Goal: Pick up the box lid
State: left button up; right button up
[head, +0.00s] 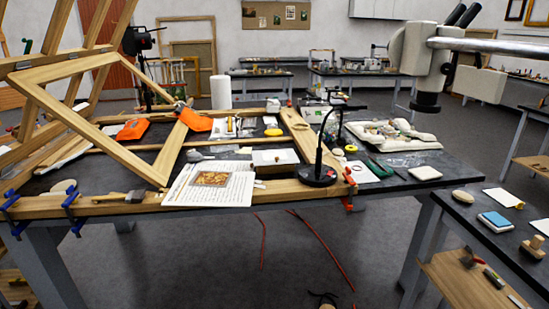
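A small pale box or tray (275,161) lies on the dark worktable in the head view, just right of an open book (203,183). Its top looks light, with a small tan patch on it. I cannot tell if this top is a separate lid. A flat white block or box (425,173) sits near the table's right edge, and it too could be a lid or a small box. Neither of my grippers shows in the view.
A black stand lamp (318,174) rises right of the pale box. Wooden frame pieces (90,125) lean over the table's left side. A brush (119,197) and blue clamps (73,208) are at the front left. A microscope (425,60) overhangs the right side. Open floor lies in front.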

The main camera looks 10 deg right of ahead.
aim_at(275, 155)
jog(key=i+j, duration=0.2)
jog(key=i, duration=0.3)
jog(key=i+j+z, duration=0.15)
jog(key=i, duration=0.35)
jog(key=j, duration=0.1)
